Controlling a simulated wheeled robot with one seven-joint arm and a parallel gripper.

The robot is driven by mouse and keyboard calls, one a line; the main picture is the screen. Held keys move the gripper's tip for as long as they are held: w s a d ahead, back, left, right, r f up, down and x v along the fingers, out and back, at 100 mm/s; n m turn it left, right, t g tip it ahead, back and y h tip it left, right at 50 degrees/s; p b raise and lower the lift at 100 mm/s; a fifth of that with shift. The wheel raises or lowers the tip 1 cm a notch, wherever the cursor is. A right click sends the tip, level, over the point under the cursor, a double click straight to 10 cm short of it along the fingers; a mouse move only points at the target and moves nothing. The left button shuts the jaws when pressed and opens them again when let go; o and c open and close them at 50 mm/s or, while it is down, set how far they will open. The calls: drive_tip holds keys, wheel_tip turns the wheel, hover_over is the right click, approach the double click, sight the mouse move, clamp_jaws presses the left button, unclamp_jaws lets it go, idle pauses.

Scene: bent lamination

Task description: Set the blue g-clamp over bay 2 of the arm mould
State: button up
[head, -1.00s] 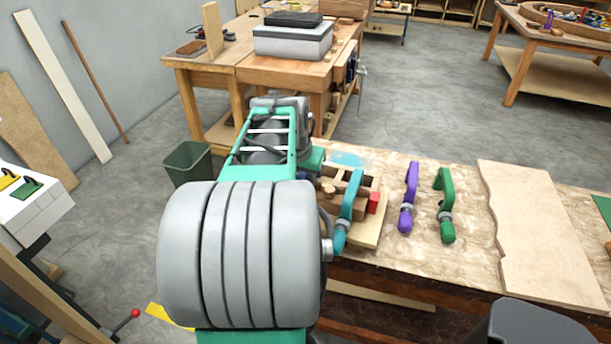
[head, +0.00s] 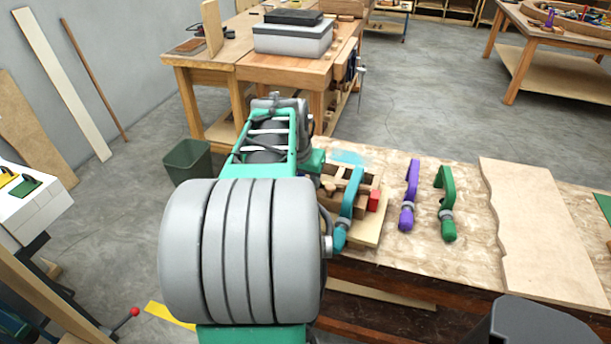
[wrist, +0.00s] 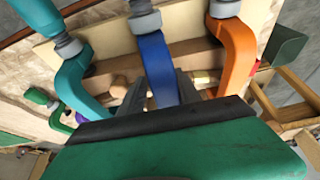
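In the wrist view the blue g-clamp (wrist: 156,62) stands between the two grey fingers of my gripper (wrist: 160,82), which lie close against both its sides. Its grey collar and knob are at the top of the picture. A teal clamp (wrist: 70,75) is to its left and an orange clamp (wrist: 236,55) to its right. The arm mould (wrist: 112,62) shows as wooden bars behind and below them. In the head view part of the mould (head: 364,206) and the teal clamp (head: 350,198) show; my arm hides my gripper, the blue clamp and bay 2.
A red block (head: 374,201) is at the mould's right end. A purple clamp (head: 410,195) and a green clamp (head: 447,204) lie farther right on the bench (head: 465,262), beside a wavy-edged board (head: 535,230). A green bin (head: 188,162) stands on the floor at left.

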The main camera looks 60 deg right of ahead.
drive_tip(key=shift+o, duration=0.7)
drive_tip(key=shift+r, duration=0.15)
drive_tip(key=shift+r, duration=0.1)
drive_tip(key=shift+r, duration=0.2)
drive_tip(key=v, duration=0.7)
drive_tip(key=shift+a+r, duration=0.15)
drive_tip(key=shift+p+v, duration=1.75)
drive_tip(key=shift+v, duration=1.3)
drive_tip(key=shift+r, duration=0.1)
